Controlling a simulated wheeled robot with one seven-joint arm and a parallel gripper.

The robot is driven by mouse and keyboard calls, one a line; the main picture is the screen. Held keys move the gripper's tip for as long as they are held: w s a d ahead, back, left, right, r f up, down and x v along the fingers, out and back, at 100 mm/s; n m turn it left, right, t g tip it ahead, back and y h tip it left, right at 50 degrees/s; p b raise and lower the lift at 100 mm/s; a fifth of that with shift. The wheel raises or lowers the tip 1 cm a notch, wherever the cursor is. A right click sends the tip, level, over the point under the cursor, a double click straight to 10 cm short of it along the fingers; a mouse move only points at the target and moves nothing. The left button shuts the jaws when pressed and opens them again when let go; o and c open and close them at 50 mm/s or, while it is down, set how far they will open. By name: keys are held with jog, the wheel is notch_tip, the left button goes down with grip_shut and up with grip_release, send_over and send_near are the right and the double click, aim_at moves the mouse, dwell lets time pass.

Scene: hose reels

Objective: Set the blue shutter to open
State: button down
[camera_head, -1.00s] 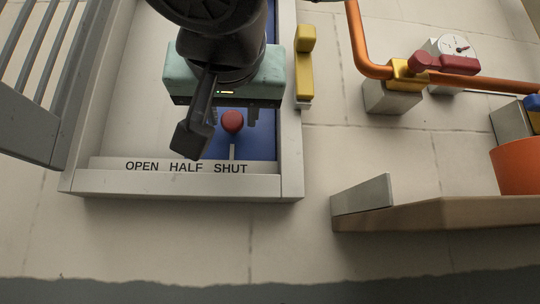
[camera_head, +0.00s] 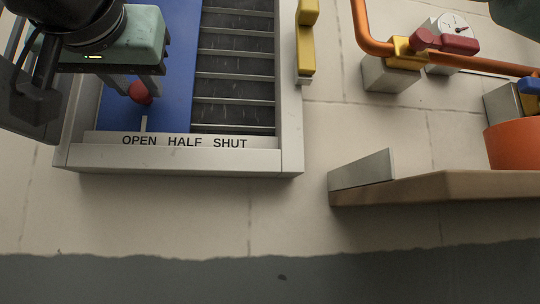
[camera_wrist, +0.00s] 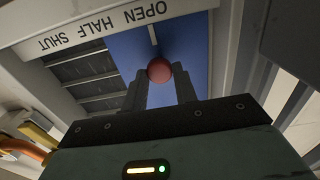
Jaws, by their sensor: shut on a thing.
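The blue shutter (camera_head: 172,85) is a flat panel in a pale frame. It covers the left part of the opening, and dark louvre slats (camera_head: 232,75) show to its right. Its white pointer (camera_head: 144,123) stands at the word OPEN on the label strip (camera_head: 182,141), which reads OPEN, HALF, SHUT. My gripper (camera_head: 138,90) is shut on the shutter's red knob (camera_head: 142,93). In the wrist view the red knob (camera_wrist: 159,70) sits between the fingertips, with the blue panel (camera_wrist: 192,55) behind it.
A yellow handle (camera_head: 306,40) is on the wall right of the frame. An orange pipe (camera_head: 375,40) with a red-handled valve (camera_head: 440,42) and a gauge is further right. A wooden shelf (camera_head: 430,188) with an orange pot (camera_head: 512,146) stands at lower right.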

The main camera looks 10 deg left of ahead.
jog(key=shift+s+a+r, duration=0.1)
jog(key=c, duration=1.1)
grip_release()
jog(key=shift+a, duration=0.15)
jog(key=shift+s, duration=0.1)
jog(key=shift+s+b, duration=0.25)
jog(key=shift+b, duration=0.05)
jog(key=b+v, duration=0.5)
jog(key=v, duration=1.1)
jog(key=shift+s+d, duration=0.3)
jog(key=shift+d, duration=0.1)
